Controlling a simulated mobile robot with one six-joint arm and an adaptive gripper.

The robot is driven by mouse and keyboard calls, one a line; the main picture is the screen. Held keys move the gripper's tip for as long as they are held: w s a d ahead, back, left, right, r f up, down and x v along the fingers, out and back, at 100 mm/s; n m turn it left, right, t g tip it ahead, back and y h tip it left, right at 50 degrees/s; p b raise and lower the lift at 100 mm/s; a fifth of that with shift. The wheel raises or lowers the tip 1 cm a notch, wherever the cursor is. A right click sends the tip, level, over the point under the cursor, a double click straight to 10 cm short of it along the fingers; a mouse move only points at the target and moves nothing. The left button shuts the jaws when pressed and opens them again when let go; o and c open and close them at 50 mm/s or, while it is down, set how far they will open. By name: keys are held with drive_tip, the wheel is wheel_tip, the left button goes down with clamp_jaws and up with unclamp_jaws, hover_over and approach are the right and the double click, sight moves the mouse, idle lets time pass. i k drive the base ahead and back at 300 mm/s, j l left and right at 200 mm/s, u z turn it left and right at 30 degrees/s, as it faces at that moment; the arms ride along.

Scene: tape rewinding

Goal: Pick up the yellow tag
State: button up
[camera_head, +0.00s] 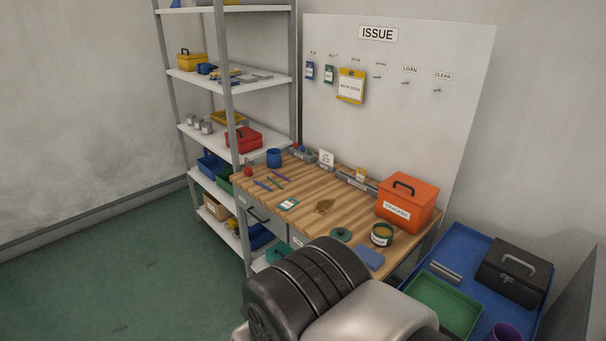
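A small yellow tag-like item (361,174) stands in a grey holder (357,182) at the back of the wooden bench; its details are too small to tell. A larger yellow-edged sign (351,86) with a white face, seemingly reading "BACK SOON", hangs on the white ISSUE board. I cannot tell for certain which yellow item is the tag. My arm fills the bottom middle and hides part of the bench front. My gripper is not in view.
The wooden bench (330,192) carries an orange box (406,201), a dark green tin (382,234), a blue pad (370,257) and pens. Shelving stands left. A blue surface at right holds a black case (514,270) and green tray (442,304). Floor at left is clear.

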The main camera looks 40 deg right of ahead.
sight(359, 177)
drive_tip(key=i+j+z, duration=0.3)
drive_tip(key=i, duration=0.35)
drive_tip(key=i+j+z, duration=0.25)
drive_tip(key=i, duration=0.35)
drive_tip(key=i+j+z, duration=0.3)
drive_tip(key=i+j, duration=0.15)
drive_tip(key=i, duration=0.15)
drive_tip(key=i+z, duration=0.2)
drive_tip(key=z, duration=0.3)
drive_tip(key=i+j+z, duration=0.15)
drive_tip(key=z, duration=0.3)
drive_tip(key=i+j+z, duration=0.2)
drive_tip(key=z, duration=0.3)
drive_tip(key=i+j+z, duration=0.2)
drive_tip(key=z, duration=0.25)
drive_tip(key=i+j+z, duration=0.1)
drive_tip(key=j+z, duration=0.25)
drive_tip(key=z, duration=0.15)
drive_tip(key=i+j+z, duration=0.35)
drive_tip(key=j, duration=0.35)
drive_tip(key=i+l, duration=0.05)
drive_tip(key=i, duration=0.05)
